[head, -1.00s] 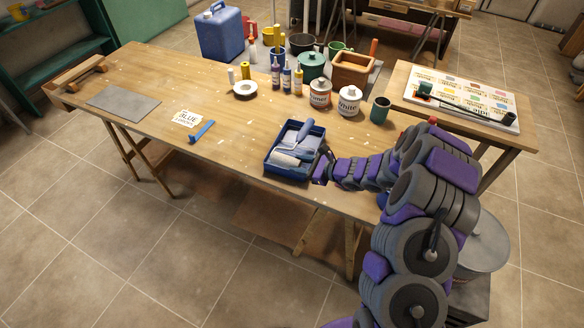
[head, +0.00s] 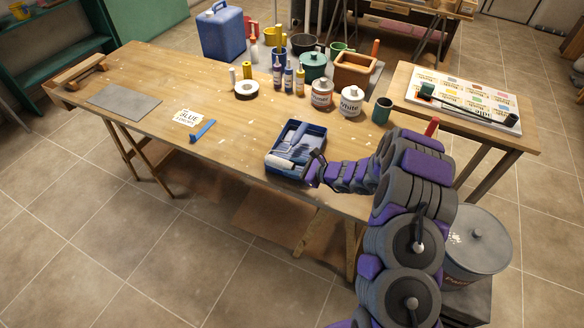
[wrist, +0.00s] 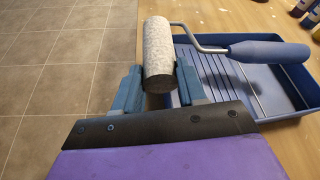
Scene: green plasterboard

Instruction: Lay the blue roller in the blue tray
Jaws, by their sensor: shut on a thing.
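The blue roller (wrist: 160,48) has a pale speckled sleeve, a bent metal rod and a blue handle (wrist: 268,52). My gripper (wrist: 158,84) is shut on the sleeve near its end, one finger on each side. In the wrist view the sleeve is at the left side of the blue tray (wrist: 290,103) and the handle reaches across the tray. In the head view the blue tray (head: 320,133) lies near the table's front edge, with my gripper (head: 312,172) at its front right. I cannot tell whether the roller touches the tray.
A blue scraper (head: 202,131) and a label card (head: 188,117) lie left of the tray. White paint tins (head: 350,101), a dark green cup (head: 382,111) and several bottles stand behind it. The table's left part is mostly clear, with a grey sheet (head: 124,102).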

